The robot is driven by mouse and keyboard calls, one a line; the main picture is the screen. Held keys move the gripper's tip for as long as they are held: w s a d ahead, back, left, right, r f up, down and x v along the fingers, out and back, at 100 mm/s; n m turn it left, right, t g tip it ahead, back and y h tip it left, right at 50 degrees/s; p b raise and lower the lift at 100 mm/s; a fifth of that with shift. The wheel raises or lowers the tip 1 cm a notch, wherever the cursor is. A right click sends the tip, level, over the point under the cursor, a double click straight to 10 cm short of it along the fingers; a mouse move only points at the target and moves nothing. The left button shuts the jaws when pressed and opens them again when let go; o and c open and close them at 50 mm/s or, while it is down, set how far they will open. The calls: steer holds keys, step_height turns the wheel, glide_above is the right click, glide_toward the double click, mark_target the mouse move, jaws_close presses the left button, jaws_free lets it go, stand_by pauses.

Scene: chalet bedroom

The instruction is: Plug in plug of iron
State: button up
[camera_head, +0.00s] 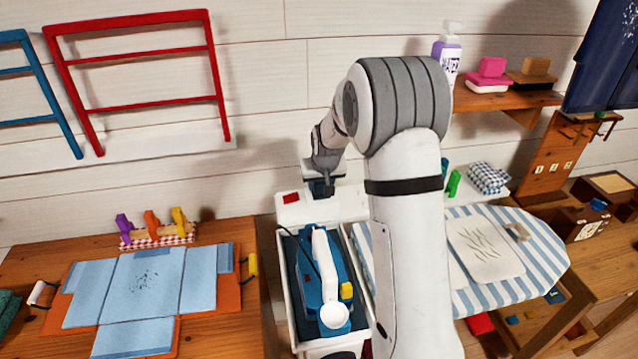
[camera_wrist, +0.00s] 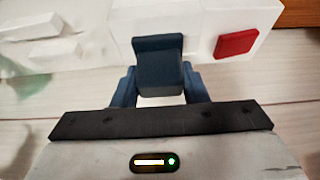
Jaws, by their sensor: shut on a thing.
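The iron (camera_head: 331,285), blue and white with a yellow part, lies in a white-rimmed tray with a dark bed; a dark cord runs beside it. My gripper (camera_head: 322,187) is above the white socket box (camera_head: 345,206), which has a red switch (camera_head: 291,198). In the wrist view my gripper (camera_wrist: 158,82) is shut on the dark blue plug (camera_wrist: 158,50). The plug overlaps the near edge of the white box (camera_wrist: 195,18), right beside the red switch (camera_wrist: 237,43). The plug's front end and any socket holes are hidden, so I cannot tell whether it is inserted.
A striped ironing board (camera_head: 545,245) with a white cloth (camera_head: 485,250) is on the right. A wooden table (camera_head: 235,330) with a folding board and blue cloth panels is on the left. A shelf (camera_head: 500,97) holds a purple bottle (camera_head: 448,55). White plank wall stands behind.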

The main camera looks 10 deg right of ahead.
steer(key=o, duration=1.1)
steer(key=shift+f, duration=0.1)
steer(key=shift+c, duration=0.2)
steer(key=s+r, duration=1.3)
steer(key=s, duration=0.4)
steer(key=s+f+g, duration=0.1)
steer(key=s+g, duration=0.1)
steer(key=s, duration=1.8)
steer(key=shift+a+b, duration=0.2)
steer(key=shift+b, duration=0.25)
